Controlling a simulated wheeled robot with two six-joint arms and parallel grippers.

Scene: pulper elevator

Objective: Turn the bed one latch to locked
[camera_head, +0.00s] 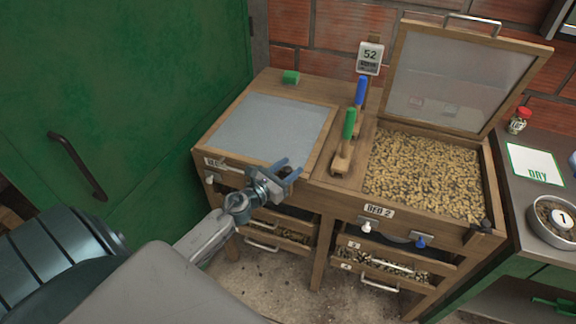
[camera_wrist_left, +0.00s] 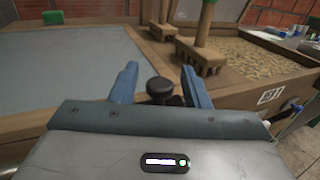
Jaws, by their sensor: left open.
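The bed one latch shows as a black knob (camera_wrist_left: 160,87) in the left wrist view, at the front right corner of bed one. Whether it is turned to locked cannot be told. Bed one has a wooden frame and a closed lid with a grey panel (camera_head: 268,127); the panel fills the left of the wrist view (camera_wrist_left: 70,60). My left gripper (camera_head: 289,168) is at that corner and hides the latch in the head view. Its blue fingers (camera_wrist_left: 158,72) are open, one on each side of the knob; contact cannot be told. My right gripper is not in view.
Bed two (camera_head: 425,175) stands open to the right, full of beans, with its own black latch (camera_head: 485,228). Green-handled (camera_head: 347,140) and blue-handled (camera_head: 358,105) rakes stand between the beds. Drawers (camera_head: 280,232) lie below. A green door (camera_head: 130,90) is at the left.

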